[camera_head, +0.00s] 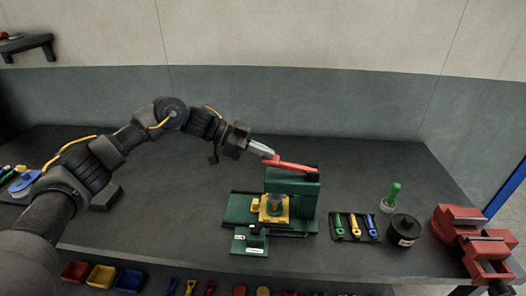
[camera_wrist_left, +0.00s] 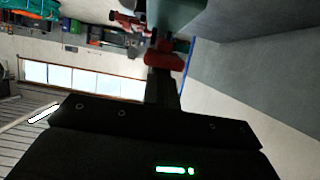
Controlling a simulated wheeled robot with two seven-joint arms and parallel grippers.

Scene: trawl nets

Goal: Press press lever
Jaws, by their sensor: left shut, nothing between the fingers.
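The green press (camera_head: 306,199) stands on the bench with its red press lever (camera_head: 292,165) angled up to the left from the top. A yellow fixture (camera_head: 273,208) holding a small dark part sits under it. My left gripper (camera_head: 262,149) is shut and empty, with its fingertips at the lever's free left end, just above or touching it; I cannot tell which. In the left wrist view, the dark fingers (camera_wrist_left: 162,88) point at a red piece, probably the lever (camera_wrist_left: 164,58). My right gripper is out of view.
Coloured bins (camera_head: 101,276) line the front edge. The bench behind the press is clear.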

